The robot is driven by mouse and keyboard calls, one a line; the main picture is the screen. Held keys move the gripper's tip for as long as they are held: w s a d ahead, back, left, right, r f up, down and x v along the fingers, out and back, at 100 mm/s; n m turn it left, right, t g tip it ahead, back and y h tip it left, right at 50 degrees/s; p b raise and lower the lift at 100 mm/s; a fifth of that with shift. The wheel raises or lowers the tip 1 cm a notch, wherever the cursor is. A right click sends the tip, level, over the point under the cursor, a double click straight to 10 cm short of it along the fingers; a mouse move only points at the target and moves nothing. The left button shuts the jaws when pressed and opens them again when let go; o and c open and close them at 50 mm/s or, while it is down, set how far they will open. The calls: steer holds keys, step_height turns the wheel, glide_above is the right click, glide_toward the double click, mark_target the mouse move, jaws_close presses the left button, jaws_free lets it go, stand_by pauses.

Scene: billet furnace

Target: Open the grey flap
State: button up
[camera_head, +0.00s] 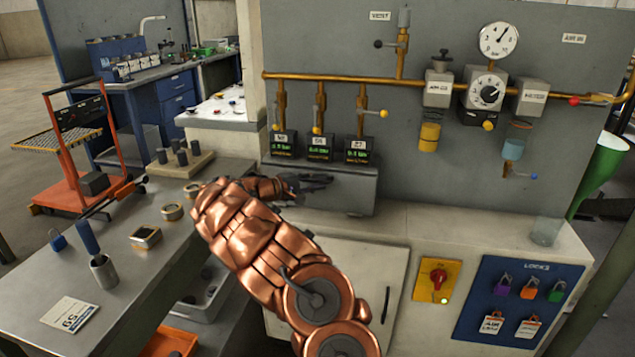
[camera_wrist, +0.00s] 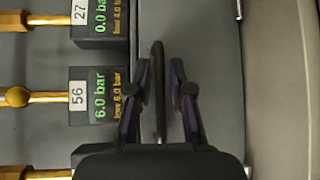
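The grey flap (camera_head: 345,190) is the front of a low grey box on the bench, just below several pressure displays. It looks shut. In the wrist view its grey face (camera_wrist: 212,50) lies beneath my gripper (camera_wrist: 161,68). A dark bar handle (camera_wrist: 158,55) on the flap runs between my two fingers, with a visible gap on each side. My gripper is open around the handle. In the head view my gripper (camera_head: 308,183) is at the flap's left part, and my copper arm hides the box's left end.
Displays (camera_head: 318,147) and brass pipes with yellow-knobbed valves (camera_head: 383,113) sit close above the flap. A blue lock board (camera_head: 520,300) and red switch (camera_head: 438,278) are on the cabinet front.

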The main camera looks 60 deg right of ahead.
steer(key=shift+d, duration=0.1)
jaws_close()
stand_by(0.5)
